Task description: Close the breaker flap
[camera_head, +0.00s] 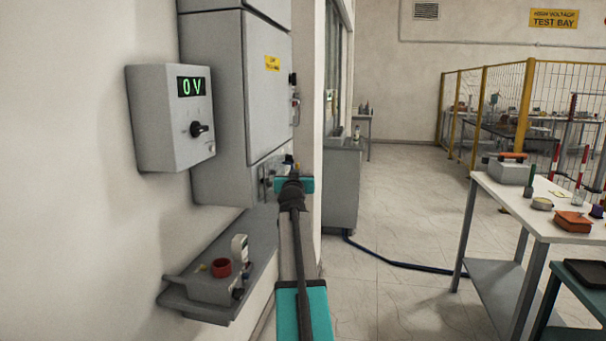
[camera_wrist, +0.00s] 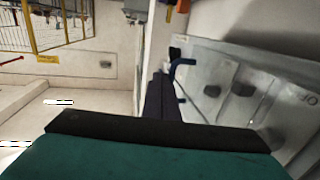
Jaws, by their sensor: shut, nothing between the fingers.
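The grey wall cabinet (camera_head: 270,85) stands on the left wall with its large front door shut. Small dark parts sit on its right edge and low on its side, just behind my arm. In the head view my arm hides the fingertips.
A grey box with a green 0 V display (camera_head: 170,117) hangs left of the cabinet. A shelf (camera_head: 235,255) with a small device and red ring juts out below. A white workbench (camera_head: 560,215) stands at the right. The floor between is clear except for a dark cable (camera_head: 400,265).

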